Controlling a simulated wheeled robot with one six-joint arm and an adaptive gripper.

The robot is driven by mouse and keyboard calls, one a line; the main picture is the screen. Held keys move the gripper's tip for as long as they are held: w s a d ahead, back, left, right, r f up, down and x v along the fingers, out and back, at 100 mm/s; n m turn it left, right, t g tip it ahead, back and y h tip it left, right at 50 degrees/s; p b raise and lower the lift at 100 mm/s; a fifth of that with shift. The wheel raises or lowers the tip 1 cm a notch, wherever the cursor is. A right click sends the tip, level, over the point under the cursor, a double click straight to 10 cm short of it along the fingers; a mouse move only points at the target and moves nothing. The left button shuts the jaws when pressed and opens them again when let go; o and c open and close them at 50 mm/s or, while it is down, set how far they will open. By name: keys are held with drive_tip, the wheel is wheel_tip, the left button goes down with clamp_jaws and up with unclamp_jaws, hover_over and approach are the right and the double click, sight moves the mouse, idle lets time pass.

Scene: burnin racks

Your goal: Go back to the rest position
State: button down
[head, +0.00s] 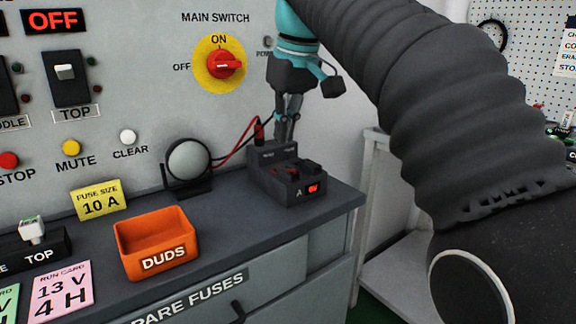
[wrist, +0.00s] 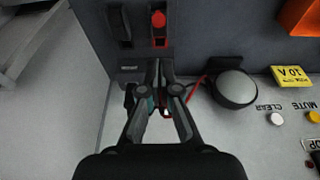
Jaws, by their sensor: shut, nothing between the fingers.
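My gripper (head: 289,117) is shut and empty. In the head view it points down just above the back of a dark meter box (head: 287,177) with a small red display, at the right end of the counter. I cannot tell whether the fingertips touch the box. In the wrist view my gripper (wrist: 160,68) reaches over the back edge of the same box (wrist: 129,74), with a red part beyond the tips. Red and black leads (head: 239,146) run from the box to the left. My arm fills the right of the head view.
The grey panel with the red main switch (head: 224,65) stands behind my gripper. A round grey disc (head: 188,160) on a stand is left of the box. An orange DUDS bin (head: 156,243) and yellow fuse card (head: 99,200) lie further left. The floor right of the counter is partly hidden.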

drive_tip(key=s+d+f+m, duration=0.1)
drive_tip(key=s+d+f, duration=0.1)
drive_tip(key=s+d+f+m+t, duration=0.1)
drive_tip(key=s+d+f, duration=0.1)
drive_tip(key=d, duration=0.1)
drive_tip(key=shift+s+d+f, duration=0.15)
drive_tip(key=shift+s+f, duration=0.25)
drive_tip(key=s+d+f+m+t, duration=0.1)
drive_tip(key=s+d+f, duration=0.3)
drive_tip(key=s+f, duration=0.4)
drive_tip(key=s+d+f+m+t+h, duration=0.1)
drive_tip(key=s+d+f+m, duration=0.2)
drive_tip(key=f, duration=1.1)
drive_tip(key=s+d, duration=0.2)
drive_tip(key=s, duration=0.3)
drive_tip(key=shift+f+m+h, duration=0.3)
drive_tip(key=shift+f+m, duration=0.1)
